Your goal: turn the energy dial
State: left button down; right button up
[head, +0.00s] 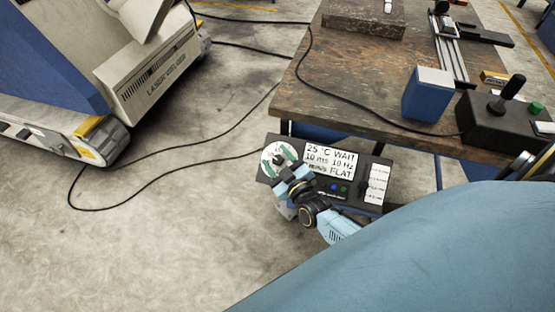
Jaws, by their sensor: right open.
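A dark control panel (355,157) is fixed at the front edge of the workbench. At its left end is a round white dial face (270,151) with green marks and a dark knob (280,160) at its middle, which I take to be the energy dial. My right gripper (285,172) is open at the lower edge of the dial, close to the knob. I cannot tell whether its fingers touch the knob. The gripper hides the lower part of the dial. My left gripper is not in view.
The wooden workbench (345,75) carries a blue block (428,94) and a black joystick box (498,122). A laser welder (150,75) stands at left. Cables cross the concrete floor.

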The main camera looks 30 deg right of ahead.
jog(key=c, duration=1)
jog(key=shift+m+h, duration=0.3)
jog(key=shift+m, duration=0.1)
jog(key=shift+a+m+h, duration=0.1)
jog(key=shift+m+h, duration=0.2)
jog(key=shift+f+m+h, duration=0.1)
jog(key=shift+m+h, duration=0.3)
jog(key=shift+h, duration=0.1)
jog(key=m+h+b, duration=0.2)
jog(key=m+h, duration=0.3)
jog(key=shift+h+b, duration=0.35)
jog(key=shift+h, duration=0.05)
jog(key=m+g+h+b, duration=0.2)
jog(key=m+h, duration=0.2)
jog(key=shift+g, duration=0.3)
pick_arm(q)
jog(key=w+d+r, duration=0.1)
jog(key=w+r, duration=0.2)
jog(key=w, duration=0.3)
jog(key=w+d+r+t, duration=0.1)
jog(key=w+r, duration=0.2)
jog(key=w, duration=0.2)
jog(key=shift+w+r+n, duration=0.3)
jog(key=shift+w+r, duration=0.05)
pick_arm(e)
jog(key=shift+m+h, duration=0.5)
jog(key=shift+m, duration=0.1)
